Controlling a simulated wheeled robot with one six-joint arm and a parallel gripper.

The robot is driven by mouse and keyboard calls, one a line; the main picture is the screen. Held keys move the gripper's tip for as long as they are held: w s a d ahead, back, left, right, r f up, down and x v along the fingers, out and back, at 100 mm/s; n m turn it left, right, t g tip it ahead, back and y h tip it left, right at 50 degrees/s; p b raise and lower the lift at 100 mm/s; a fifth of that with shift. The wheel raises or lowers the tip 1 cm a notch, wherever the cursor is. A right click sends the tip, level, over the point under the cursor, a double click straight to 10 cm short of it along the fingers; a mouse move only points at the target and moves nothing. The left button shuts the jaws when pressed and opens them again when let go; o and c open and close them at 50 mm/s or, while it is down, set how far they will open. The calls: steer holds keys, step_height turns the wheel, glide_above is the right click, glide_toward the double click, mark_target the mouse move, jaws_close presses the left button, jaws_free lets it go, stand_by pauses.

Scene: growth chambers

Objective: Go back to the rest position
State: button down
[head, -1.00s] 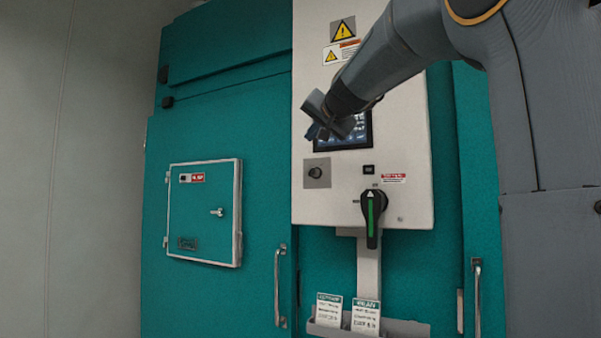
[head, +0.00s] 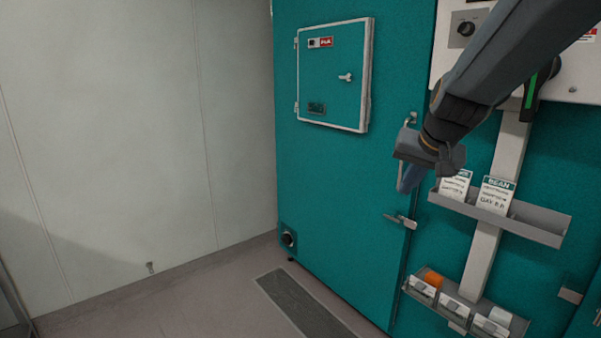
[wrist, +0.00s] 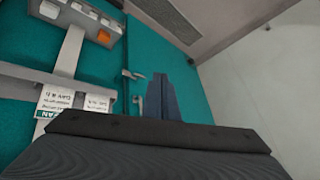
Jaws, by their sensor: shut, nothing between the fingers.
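My gripper (head: 408,180) hangs at the end of my arm in the head view, in front of the teal chamber door (head: 335,190) and left of the card tray. Its fingers are together with nothing between them. In the wrist view the closed fingers (wrist: 161,98) point up toward the teal door, with no object at their tips. A door handle (head: 402,220) shows just below and beside the gripper in the head view. I cannot tell whether they touch.
A grey card tray (head: 540,232) holds several printed cards. A lower shelf (head: 455,315) holds several small white items and an orange one (head: 433,278). A small hatch (head: 335,75) is on the teal door. The floor (head: 190,305) at left is clear, with a floor grate (head: 305,305).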

steer(key=s+a+f+n+g, duration=0.2)
steer(key=s+f+g, duration=0.1)
steer(key=s+f, duration=0.7)
steer(key=s+a+f+n+g, duration=0.2)
steer(key=s+a+f+g, duration=0.1)
steer(key=s+f, duration=0.7)
steer(key=s, duration=0.2)
steer(key=shift+s+f, duration=0.15)
steer(key=shift+s, duration=0.25)
steer(key=shift+a, duration=0.15)
